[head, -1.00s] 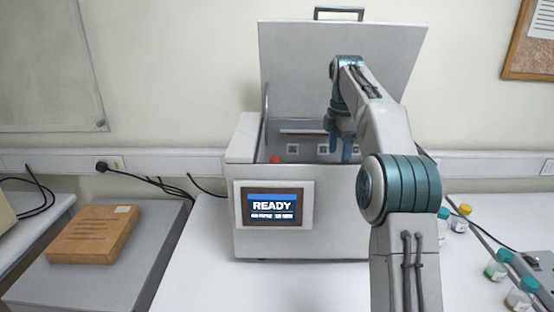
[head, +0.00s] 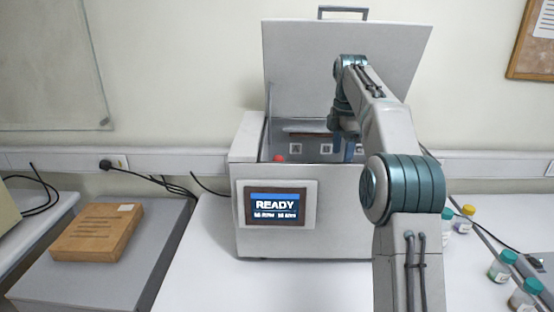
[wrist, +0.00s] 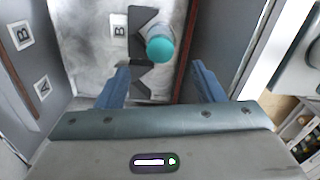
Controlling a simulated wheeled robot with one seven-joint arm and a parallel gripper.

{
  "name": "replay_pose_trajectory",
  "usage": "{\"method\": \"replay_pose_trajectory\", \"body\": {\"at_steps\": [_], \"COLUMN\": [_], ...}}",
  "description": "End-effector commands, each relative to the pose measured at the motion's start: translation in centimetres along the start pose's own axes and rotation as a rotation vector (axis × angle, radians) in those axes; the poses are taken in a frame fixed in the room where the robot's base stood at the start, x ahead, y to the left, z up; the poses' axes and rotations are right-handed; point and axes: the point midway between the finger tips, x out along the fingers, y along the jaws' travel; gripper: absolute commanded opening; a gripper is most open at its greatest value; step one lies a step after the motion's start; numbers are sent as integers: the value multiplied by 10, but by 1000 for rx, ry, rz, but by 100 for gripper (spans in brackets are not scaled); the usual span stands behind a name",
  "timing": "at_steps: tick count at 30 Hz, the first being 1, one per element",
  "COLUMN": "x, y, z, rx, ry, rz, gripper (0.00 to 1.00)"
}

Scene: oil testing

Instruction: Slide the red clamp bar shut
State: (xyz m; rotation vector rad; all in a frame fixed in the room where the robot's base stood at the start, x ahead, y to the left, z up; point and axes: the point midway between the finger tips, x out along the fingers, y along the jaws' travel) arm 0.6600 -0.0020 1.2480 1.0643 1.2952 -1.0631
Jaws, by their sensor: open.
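The grey test machine (head: 300,235) stands on the bench with its lid (head: 345,60) raised. A red knob (head: 280,158) shows at the left front of its chamber. A narrow dark red strip runs along the right in the wrist view (wrist: 184,55); I cannot tell whether it is the clamp bar. My gripper (head: 343,156) reaches down into the chamber, right of the red knob. In the wrist view my gripper (wrist: 160,66) is open, its blue fingers apart. A teal-capped vial (wrist: 160,49) sits in a dark notched holder (wrist: 140,30) beyond and partly between the fingertips.
The machine's screen (head: 275,206) reads READY. Several capped vials (head: 501,266) stand at right. A brown box (head: 98,232) lies on the left surface. The bench front is clear.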

Motion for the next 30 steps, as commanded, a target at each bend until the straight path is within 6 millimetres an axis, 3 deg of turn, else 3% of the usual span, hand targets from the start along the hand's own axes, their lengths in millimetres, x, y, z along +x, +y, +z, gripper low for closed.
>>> {"method": "replay_pose_trajectory", "body": {"at_steps": [4, 12, 16, 23, 30], "x": [-21, -91, -107, -90, -43], "y": [2, -1, -5, -3, 5], "z": [-23, -125, -152, -160, -162], "rx": [-57, -310, -378, -394, -392], "ry": [9, 34, 37, 37, 38], "rz": [28, 148, 181, 188, 186], "gripper": [49, 49, 49, 49, 49]}}
